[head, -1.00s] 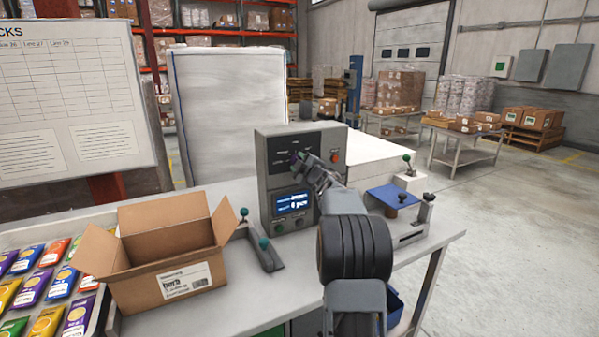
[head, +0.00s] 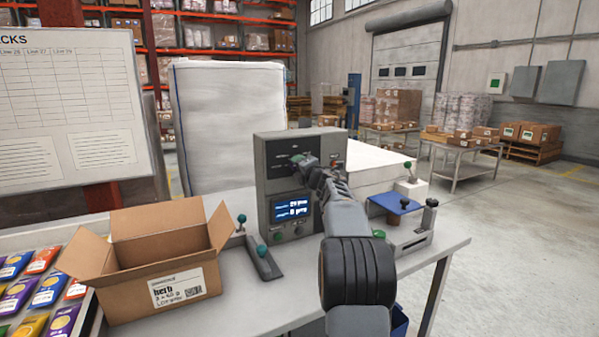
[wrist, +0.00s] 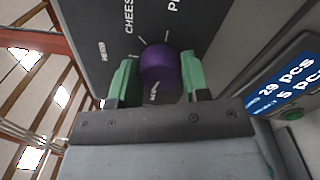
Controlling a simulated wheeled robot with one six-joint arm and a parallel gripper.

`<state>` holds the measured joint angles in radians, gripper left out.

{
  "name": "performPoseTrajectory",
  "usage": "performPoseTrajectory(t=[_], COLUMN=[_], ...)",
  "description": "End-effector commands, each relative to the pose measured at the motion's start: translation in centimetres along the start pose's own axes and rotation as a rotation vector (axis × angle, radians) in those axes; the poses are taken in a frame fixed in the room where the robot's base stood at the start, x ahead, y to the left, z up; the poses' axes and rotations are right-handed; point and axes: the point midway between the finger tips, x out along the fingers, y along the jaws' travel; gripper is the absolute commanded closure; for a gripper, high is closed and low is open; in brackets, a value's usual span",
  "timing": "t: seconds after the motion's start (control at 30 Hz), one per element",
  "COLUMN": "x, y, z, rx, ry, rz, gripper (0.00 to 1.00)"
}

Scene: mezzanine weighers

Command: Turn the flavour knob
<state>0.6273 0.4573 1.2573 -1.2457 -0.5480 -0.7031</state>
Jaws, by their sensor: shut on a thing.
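The grey control box (head: 262,165) stands on the bench and carries the flavour knob on its front. In the wrist view the knob (wrist: 160,68) is purple and round, between the green fingertips of my gripper (wrist: 158,80). My gripper is shut on the knob. Labels around it include "CHEESE" and one beginning with "P"; others are too small or tilted to read surely. In the head view my gripper (head: 303,161) reaches the panel and mostly hides the knob. The lit blue display (head: 291,208) sits below it.
An open carton (head: 150,265) labelled "herb" stands left of the control box, beside colourful sachets (head: 30,290). A blue-topped fixture (head: 397,202) stands to the right.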

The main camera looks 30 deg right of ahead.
Motion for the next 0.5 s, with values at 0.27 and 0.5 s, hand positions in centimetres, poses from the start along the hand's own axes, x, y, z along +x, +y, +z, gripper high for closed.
performPoseTrajectory(t=[0.27, 0.5], x=[0.01, 0.01], y=[0.0, 0.05], z=[-0.01, -0.01], rx=[-0.161, -0.232], ry=[0.008, 0.012], rz=[-0.001, -0.002], gripper=[0.81, 0.81])
